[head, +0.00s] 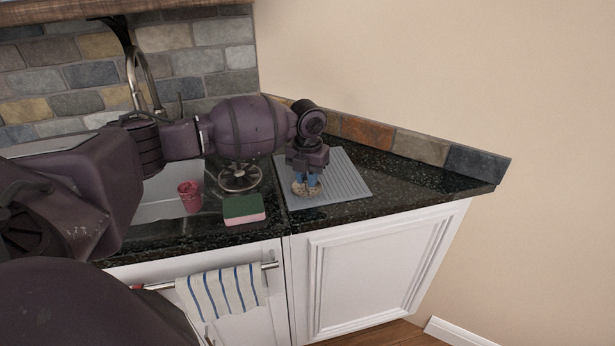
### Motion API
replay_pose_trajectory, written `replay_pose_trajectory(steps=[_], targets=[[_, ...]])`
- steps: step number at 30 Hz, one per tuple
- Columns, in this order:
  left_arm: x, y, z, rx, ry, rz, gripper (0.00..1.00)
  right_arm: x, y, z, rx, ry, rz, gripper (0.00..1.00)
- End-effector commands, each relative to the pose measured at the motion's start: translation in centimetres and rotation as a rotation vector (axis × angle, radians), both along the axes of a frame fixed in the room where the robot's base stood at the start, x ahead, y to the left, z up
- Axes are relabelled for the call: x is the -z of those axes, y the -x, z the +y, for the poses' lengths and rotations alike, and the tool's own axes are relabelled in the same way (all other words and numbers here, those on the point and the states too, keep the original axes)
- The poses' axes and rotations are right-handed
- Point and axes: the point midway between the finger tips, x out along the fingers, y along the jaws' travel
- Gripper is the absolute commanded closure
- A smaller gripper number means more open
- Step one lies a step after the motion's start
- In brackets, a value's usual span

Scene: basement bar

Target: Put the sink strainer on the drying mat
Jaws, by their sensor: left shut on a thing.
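My left gripper (307,178) reaches in from the left and points down over the grey ribbed drying mat (345,181). Its blue-tipped fingers are shut on a small, round, tan-brown thing that looks like the sink strainer (307,189). The strainer is over the front left part of the mat, low down; I cannot tell whether it touches the mat. The fingers hide part of it. My right gripper is not in view.
A green and pink sponge (244,209) lies left of the mat. A round dark metal thing (240,180) stands behind it, and a red cup (190,196) is by the sink (158,198). A striped towel (222,292) hangs below. The counter's right end is clear.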

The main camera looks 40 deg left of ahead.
Motion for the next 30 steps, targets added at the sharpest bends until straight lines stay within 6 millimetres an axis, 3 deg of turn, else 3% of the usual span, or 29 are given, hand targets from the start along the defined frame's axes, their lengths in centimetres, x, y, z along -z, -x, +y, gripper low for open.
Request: replay_pose_trajectory(steps=[9, 10, 15, 24, 30], targets=[[0.2, 0.0, 0.0, 0.000, -0.001, 0.000, 1.00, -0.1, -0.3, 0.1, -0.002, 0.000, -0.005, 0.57], [0.2, 0.0, 0.0, 0.000, -0.001, 0.000, 0.78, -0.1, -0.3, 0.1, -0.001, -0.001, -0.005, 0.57], [0.2, 0.0, 0.0, 0.000, -0.001, -0.001, 0.54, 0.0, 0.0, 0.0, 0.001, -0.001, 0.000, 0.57], [-0.1, 0.0, 0.0, 0.000, -0.001, -0.001, 0.54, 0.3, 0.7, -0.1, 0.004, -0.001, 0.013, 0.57], [-2.2, -0.1, 0.1, 0.000, -0.003, -0.004, 0.54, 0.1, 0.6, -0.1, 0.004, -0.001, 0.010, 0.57]])
